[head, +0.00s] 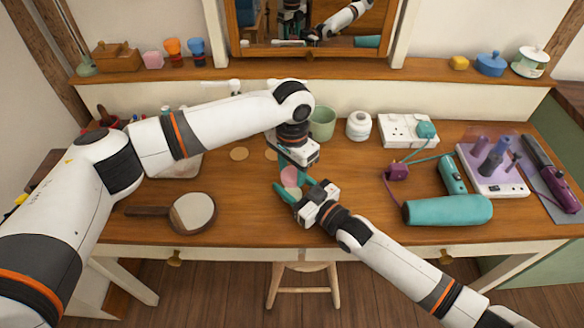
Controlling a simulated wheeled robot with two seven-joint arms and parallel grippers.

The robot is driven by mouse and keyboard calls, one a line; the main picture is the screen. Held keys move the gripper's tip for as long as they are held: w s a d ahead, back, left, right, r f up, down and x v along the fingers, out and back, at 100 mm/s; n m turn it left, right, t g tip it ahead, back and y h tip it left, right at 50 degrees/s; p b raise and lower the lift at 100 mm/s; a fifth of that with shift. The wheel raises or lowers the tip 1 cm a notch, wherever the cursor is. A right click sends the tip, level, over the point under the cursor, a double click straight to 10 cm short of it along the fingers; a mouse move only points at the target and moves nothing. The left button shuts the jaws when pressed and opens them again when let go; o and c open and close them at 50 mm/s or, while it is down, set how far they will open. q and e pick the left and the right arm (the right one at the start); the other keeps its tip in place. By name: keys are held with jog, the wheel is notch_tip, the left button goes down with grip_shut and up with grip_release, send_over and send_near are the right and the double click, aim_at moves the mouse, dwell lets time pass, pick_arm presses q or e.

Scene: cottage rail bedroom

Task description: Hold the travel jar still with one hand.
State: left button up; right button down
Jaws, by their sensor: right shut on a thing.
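A small pink jar (290,177), which I take to be the travel jar, stands on the desk near its middle. My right gripper (294,185) comes from the front right, and its teal fingers are shut on the jar's sides. My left gripper (299,157) points down directly above and just behind the jar. Its fingertips are hidden, so I cannot tell whether it is open or touches the jar. Part of the jar is hidden by the grippers.
A hand mirror (193,212) lies at the left. A green cup (322,123), a white jar (359,125) and a power strip (407,130) stand behind. A teal hair dryer (448,210) lies at the right. A stool (303,270) stands at the desk's front.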

pick_arm(q)
jog(key=o, duration=1.2)
jog(key=shift+c, duration=0.2)
notch_tip(320, 180, up, 12)
pick_arm(e)
jog(key=shift+c, duration=2.4)
grip_release()
